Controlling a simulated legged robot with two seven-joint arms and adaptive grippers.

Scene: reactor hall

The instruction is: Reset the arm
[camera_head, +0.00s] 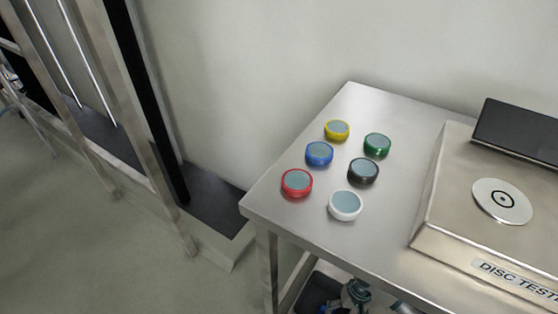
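Neither of my arms can be made out with certainty in the head view, and no gripper fingers are clearly visible. A dark mechanical shape (356,294) shows below the table's front edge at the bottom. It is partly cut off, and I cannot tell what it is. The metal table (290,225) carries several round discs with grey-blue tops: yellow (337,130), green (377,144), blue (319,153), black (363,171), red (297,183) and white (345,205). They stand apart in two rows.
A metal disc tester (450,225) with a round white target plate (502,201) and a black panel (520,131) stands on the table at right. A metal frame (130,110) stands at left. Grey floor (70,240) is clear at lower left.

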